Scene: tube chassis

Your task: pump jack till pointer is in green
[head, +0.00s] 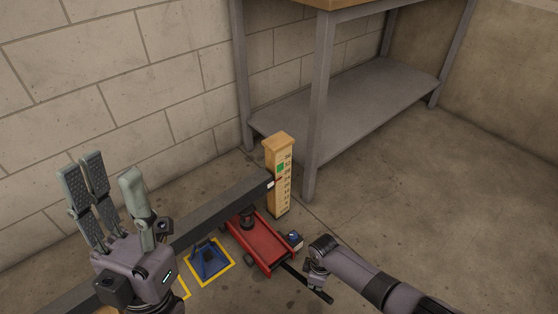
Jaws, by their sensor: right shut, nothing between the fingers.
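A red floor jack (262,243) sits on the concrete floor under a long dark tube (222,208). Its black handle (318,292) slopes out to the lower right. A wooden gauge post (279,190) with a number scale stands behind the jack; its green band (280,167) is near the top. The small pointer (271,184) at the tube's end appears below the green band. My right gripper (315,281) is shut and empty, at or just above the handle; contact is unclear. My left gripper (105,190) is open and empty, fingers up, in front of the tube.
A blue stand (209,260) sits inside a yellow floor marking, left of the jack. A metal workbench with a lower shelf (350,105) stands behind the post. A block wall (150,70) closes the left side. The floor at the right is clear.

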